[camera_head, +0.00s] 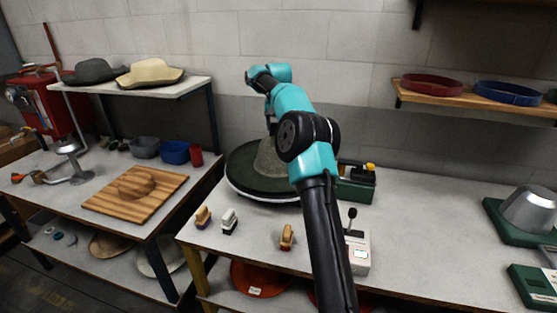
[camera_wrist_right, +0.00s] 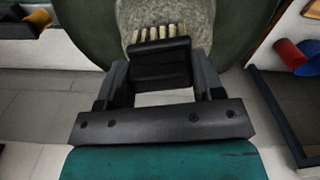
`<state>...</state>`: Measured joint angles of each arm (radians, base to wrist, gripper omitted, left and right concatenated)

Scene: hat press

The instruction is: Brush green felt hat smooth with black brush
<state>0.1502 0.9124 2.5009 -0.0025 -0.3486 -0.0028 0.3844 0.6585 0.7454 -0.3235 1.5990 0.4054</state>
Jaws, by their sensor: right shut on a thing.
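The felt hat (camera_head: 262,160) sits at the back of the middle table, with a pale, speckled grey-green crown and a wide dark green round surface around it. The hat's crown also shows at the top of the right wrist view (camera_wrist_right: 192,14). The black brush (camera_wrist_right: 160,62) has a row of cream bristles pointing at the crown. My right gripper (camera_wrist_right: 161,80) is shut on the brush, a finger on each side. The bristle tips overlap the crown in the picture; I cannot tell whether they touch. In the head view my right arm hides the brush and gripper. My left gripper is not in view.
A green box (camera_head: 357,184) and a white device with a lever (camera_head: 358,252) are right of the hat. A wooden board (camera_head: 135,195) lies on the left table.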

